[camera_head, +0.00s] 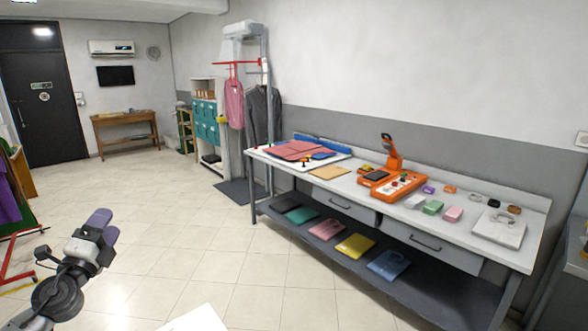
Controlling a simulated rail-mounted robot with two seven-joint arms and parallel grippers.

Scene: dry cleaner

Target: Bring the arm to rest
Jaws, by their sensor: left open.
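My left arm comes in at the lower left of the head view. Its gripper (101,226) is open and empty, with purple-tipped fingers pointing up and away. It is over the tiled floor, apart from the table and from every object. My right gripper is not in view.
A long white table (340,193) runs along the right wall, holding folded red cloth (300,150), an orange device (392,186) and several small blocks. Folded clothes lie on its lower shelf. A red rack (20,240) with purple clothing stands at the left edge. The middle floor (190,210) is clear.

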